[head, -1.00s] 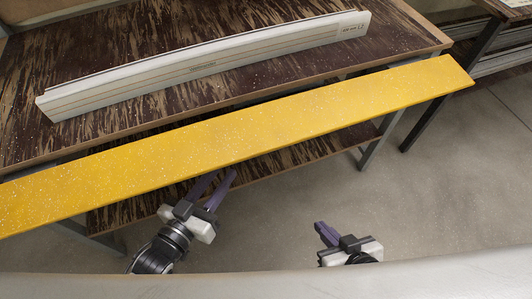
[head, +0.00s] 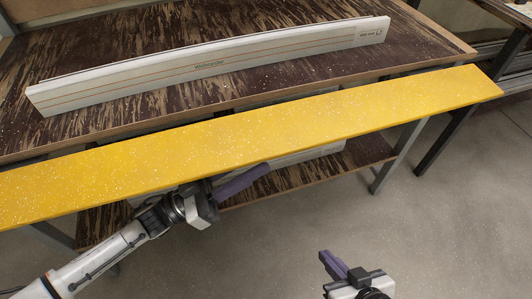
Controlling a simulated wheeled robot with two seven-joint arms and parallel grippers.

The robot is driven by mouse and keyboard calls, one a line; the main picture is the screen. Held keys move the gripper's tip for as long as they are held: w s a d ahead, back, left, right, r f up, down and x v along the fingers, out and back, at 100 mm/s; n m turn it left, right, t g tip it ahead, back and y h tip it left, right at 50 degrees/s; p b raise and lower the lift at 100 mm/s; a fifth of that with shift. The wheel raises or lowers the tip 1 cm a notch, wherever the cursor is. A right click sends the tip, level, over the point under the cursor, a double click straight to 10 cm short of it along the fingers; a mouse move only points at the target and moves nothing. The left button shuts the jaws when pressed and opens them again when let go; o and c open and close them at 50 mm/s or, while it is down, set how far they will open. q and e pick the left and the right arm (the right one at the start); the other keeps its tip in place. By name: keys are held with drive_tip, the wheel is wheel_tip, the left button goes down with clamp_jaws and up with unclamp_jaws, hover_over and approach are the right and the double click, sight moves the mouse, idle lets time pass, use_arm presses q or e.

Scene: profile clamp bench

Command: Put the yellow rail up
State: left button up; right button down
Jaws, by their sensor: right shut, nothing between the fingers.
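The yellow rail (head: 250,130) is a long, flat, speckled bar that crosses the head view in front of the bench. It tilts up towards the right, and its left end runs out of the picture. My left gripper (head: 243,182) is just under the rail's lower edge, left of the picture's middle. Its purple fingers overlap in this view and part may be hidden behind the rail, so I cannot tell its opening or any contact. My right gripper (head: 329,262) is shut and empty, low in the picture and well away from the rail.
A long pale printed profile (head: 210,65) lies on the worn brown bench top (head: 120,50). A lower shelf (head: 290,180) shows under the rail, with a pale object (head: 312,154) partly hidden there. The grey floor (head: 440,220) at right is clear.

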sight(266, 156)
use_arm(q)
drive_tip(key=shift+x, duration=1.85)
clamp_jaws()
